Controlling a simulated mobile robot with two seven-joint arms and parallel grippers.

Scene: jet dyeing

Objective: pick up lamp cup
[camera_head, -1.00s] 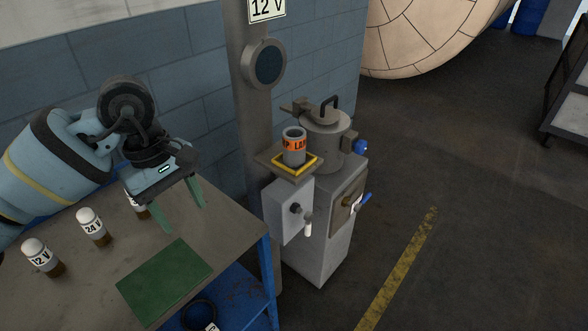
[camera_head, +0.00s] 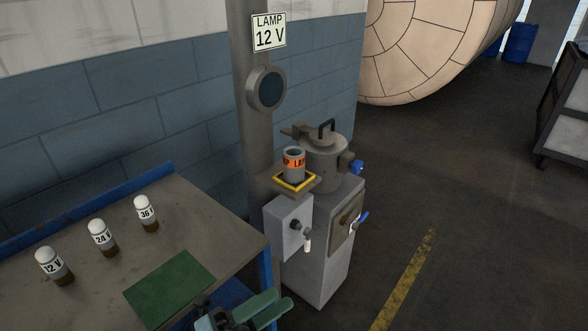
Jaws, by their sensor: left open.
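The lamp cup (camera_head: 294,165) is a small grey cylinder with an orange label. It stands upright on a small yellow-edged shelf (camera_head: 309,189) fixed to the post. My left gripper (camera_head: 262,308) is at the bottom edge of the view, over the front of the workbench, below and to the left of the cup. Its green fingers are open and apart from the cup, and the rest of it is cut off by the frame. My right gripper is out of view.
Three bulbs marked 12 V (camera_head: 54,265), 24 V (camera_head: 102,238) and 36 V (camera_head: 146,213) stand on the workbench (camera_head: 200,222) near a green mat (camera_head: 170,287). A lidded grey pot (camera_head: 327,156) stands close behind the cup. A "LAMP 12 V" sign (camera_head: 268,33) hangs on the post.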

